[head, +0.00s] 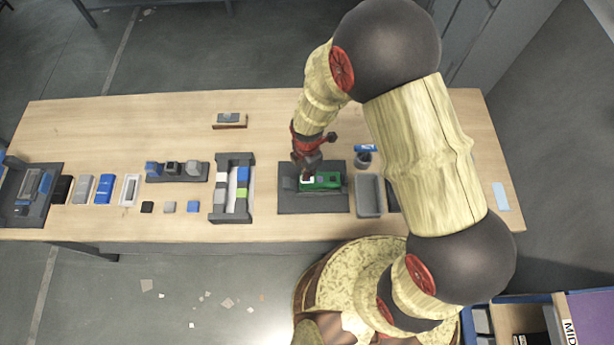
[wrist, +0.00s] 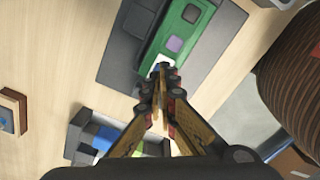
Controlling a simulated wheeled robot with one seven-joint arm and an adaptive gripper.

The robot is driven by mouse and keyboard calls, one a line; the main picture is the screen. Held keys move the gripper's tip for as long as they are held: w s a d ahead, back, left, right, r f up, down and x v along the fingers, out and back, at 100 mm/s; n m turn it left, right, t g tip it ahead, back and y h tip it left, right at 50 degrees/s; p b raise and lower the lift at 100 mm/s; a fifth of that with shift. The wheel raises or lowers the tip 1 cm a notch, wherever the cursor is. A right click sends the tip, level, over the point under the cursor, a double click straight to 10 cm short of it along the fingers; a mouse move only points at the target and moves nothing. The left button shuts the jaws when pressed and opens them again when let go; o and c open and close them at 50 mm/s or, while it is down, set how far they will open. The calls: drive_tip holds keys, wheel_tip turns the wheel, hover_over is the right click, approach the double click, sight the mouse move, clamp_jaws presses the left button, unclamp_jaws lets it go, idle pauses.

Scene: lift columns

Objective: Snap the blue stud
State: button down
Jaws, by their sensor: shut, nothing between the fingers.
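A green board (head: 322,181) lies on a dark grey fixture (head: 300,204) at the middle of the table. It also shows in the wrist view (wrist: 176,50), with several pale and grey square patches on it. My gripper (wrist: 160,78) is shut and empty, pointing down with its tips at the board's edge region. In the head view my gripper (head: 309,172) covers part of the board's left end.
A grey tray (head: 368,196) and a small cup with a blue piece (head: 366,148) stand right of the fixture. Left are a rack of coloured blocks (head: 220,205), small cubes including a blue cube (head: 193,207), and a three-piece stand (head: 178,178). The table's back is mostly clear.

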drive_tip(key=shift+f+b, duration=0.9)
drive_tip(key=shift+f, duration=0.25)
idle(0.9)
drive_tip(key=shift+r, duration=0.1)
idle(0.6)
wheel_tip(320, 180, up, 8)
drive_tip(key=p, duration=0.5)
drive_tip(key=shift+r+p, duration=0.2)
drive_tip(key=shift+p, duration=0.1)
drive_tip(key=shift+a, duration=0.1)
idle(0.4)
